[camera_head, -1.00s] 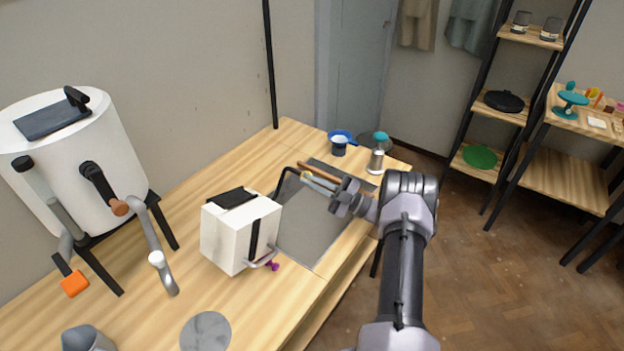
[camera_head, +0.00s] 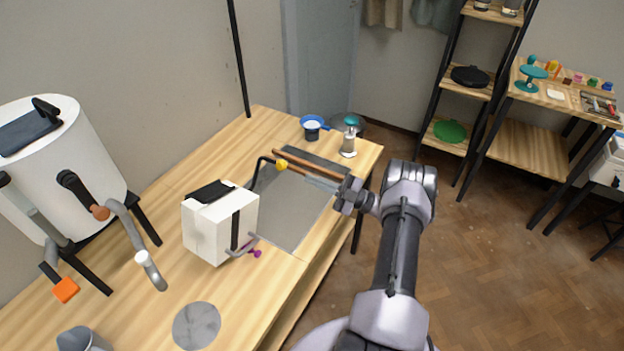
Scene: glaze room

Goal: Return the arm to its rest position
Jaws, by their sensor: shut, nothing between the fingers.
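My gripper (camera_head: 347,194) is at the end of my arm, beyond the right edge of the wooden table (camera_head: 272,304) in the picture. Its fingers point left toward the grey mat (camera_head: 290,212) on the table. The fingers look shut and hold nothing. My arm comes up from the bottom of the picture, bent at a large joint, over the floor beside the table. A thin flat strip and a brown rod (camera_head: 305,167) lie just left of the fingers. I cannot tell how far the fingertips are from them.
A white box with a black strap (camera_head: 207,228) stands left of the mat. A white drum (camera_head: 62,165) is at far left. A blue cup (camera_head: 312,128) and a shaker with a teal top (camera_head: 348,143) stand at the table's far end. Shelves (camera_head: 450,132) stand right; open floor (camera_head: 480,270) lies between.

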